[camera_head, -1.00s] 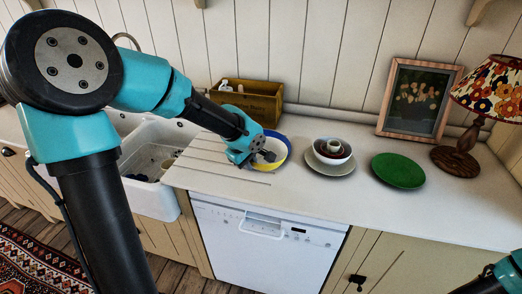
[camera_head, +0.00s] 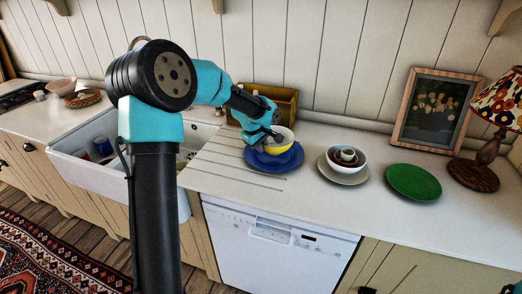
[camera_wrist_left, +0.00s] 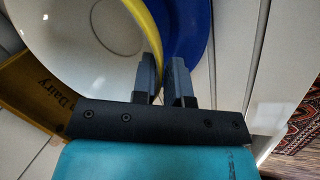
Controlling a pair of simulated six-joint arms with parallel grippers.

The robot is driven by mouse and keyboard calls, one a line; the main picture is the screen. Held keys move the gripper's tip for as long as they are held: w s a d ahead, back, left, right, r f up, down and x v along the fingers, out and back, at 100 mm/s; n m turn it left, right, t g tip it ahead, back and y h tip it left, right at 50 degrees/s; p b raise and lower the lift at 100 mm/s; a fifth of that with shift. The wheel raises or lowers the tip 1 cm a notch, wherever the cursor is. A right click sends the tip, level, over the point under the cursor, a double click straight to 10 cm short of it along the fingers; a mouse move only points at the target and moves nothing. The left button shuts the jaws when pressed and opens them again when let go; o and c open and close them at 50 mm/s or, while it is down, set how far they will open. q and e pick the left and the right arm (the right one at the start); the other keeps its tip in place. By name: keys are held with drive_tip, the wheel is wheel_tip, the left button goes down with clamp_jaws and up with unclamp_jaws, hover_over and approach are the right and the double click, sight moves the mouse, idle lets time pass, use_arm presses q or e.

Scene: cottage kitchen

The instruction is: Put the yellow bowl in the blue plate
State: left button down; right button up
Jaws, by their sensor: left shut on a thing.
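The yellow bowl (camera_head: 281,141), white inside, is held by its rim in my left gripper (camera_head: 262,143). In the head view it is over the blue plate (camera_head: 282,164), which lies on the counter; I cannot tell whether bowl and plate touch. In the left wrist view the fingers (camera_wrist_left: 164,82) are shut on the bowl's yellow rim (camera_wrist_left: 143,20), and the blue plate (camera_wrist_left: 190,25) shows beyond it. My right gripper is not in view.
A wooden crate (camera_head: 283,103) stands behind the bowl. A stack of bowls on a pale plate (camera_head: 344,176), a green plate (camera_head: 413,182), a lamp (camera_head: 487,155) and a picture frame (camera_head: 435,112) stand to the right. The sink (camera_head: 95,165) lies left.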

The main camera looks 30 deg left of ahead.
use_arm(q)
drive_tip(key=shift+w+a, duration=0.45)
drive_tip(key=shift+w, duration=0.2)
drive_tip(key=shift+w+a+f, duration=0.1)
drive_tip(key=shift+w+a, duration=0.1)
drive_tip(key=shift+w, duration=0.1)
drive_tip(key=shift+f, duration=1.75)
drive_tip(key=shift+f, duration=0.3)
drive_tip(key=c, duration=1.1)
unclamp_jaws()
drive_tip(key=shift+c, duration=0.2)
drive_tip(key=shift+r, duration=0.1)
